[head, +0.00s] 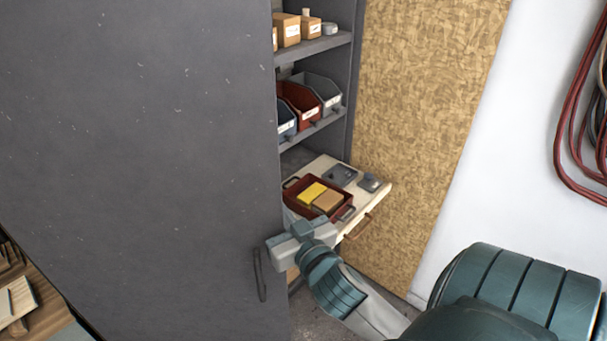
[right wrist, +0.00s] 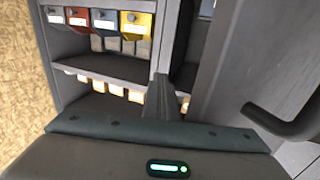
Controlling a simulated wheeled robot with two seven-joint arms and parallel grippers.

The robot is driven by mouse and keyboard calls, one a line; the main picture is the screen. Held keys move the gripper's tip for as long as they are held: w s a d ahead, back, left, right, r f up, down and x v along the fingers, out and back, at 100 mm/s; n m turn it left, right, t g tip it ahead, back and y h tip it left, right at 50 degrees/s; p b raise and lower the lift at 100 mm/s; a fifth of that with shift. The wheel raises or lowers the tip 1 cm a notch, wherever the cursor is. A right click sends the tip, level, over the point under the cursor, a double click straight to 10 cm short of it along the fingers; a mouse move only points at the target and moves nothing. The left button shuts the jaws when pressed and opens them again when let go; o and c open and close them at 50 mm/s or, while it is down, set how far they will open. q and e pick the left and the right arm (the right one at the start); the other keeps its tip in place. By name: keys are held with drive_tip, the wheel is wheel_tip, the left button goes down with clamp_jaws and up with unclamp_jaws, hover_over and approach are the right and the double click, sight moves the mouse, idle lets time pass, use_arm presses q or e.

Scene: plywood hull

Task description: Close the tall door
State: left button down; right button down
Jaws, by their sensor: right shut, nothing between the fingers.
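The tall door (head: 140,150) is a large dark grey panel filling the left of the head view. It stands open, with cabinet shelves showing past its right edge. Its dark bar handle (head: 260,275) is low near that edge; the handle also shows in the right wrist view (right wrist: 285,122). My right gripper (head: 282,250) is at the door's free edge, just above and right of the handle. My left gripper is not in view.
The cabinet holds shelves with bins (head: 300,100) and small boxes (head: 288,30). A pulled-out board (head: 378,192) carries a red tray (head: 350,210) with yellow and tan blocks. A chipboard panel (head: 425,110) stands to the right. Hoses (head: 570,130) hang on the white wall.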

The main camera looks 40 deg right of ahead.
drive_tip(key=d+p+v, duration=0.2)
drive_tip(key=p+v, duration=0.2)
drive_tip(key=v, duration=0.5)
drive_tip(key=shift+s+h+p, duration=0.3)
drive_tip(key=shift+s, duration=0.05)
drive_tip(key=shift+d, duration=0.15)
